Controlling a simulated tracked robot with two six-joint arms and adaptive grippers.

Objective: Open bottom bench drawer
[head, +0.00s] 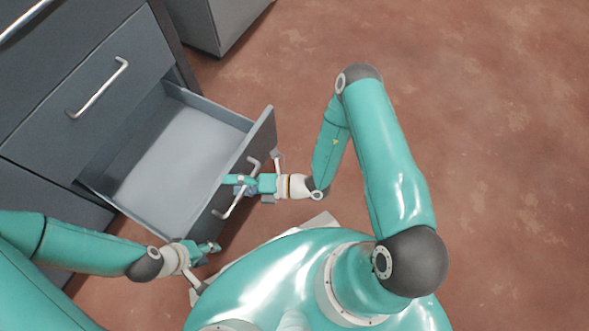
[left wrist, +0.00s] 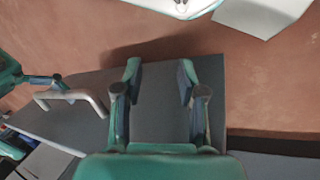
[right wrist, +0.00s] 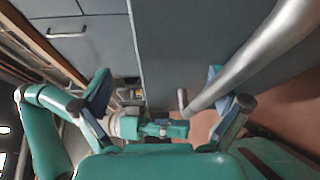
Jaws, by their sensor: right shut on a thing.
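The grey bench drawer (head: 180,160) stands pulled out, below a closed drawer (head: 115,75), and its inside looks empty. Its bar handle (head: 229,208) is on the front panel. My right gripper (head: 240,185) is shut on this handle. In the right wrist view the handle (right wrist: 250,62) runs large between the fingers. My left gripper (head: 213,247) is open and empty, low beside the near end of the drawer front. In the left wrist view its fingers (left wrist: 160,68) are apart over the grey panel, with the handle (left wrist: 70,96) off to the left.
A grey cabinet (head: 215,22) stands at the back. The closed drawer above has its own bar handle (head: 98,88). The reddish-brown floor (head: 500,150) is clear on the right. My base sits close in front of the drawer.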

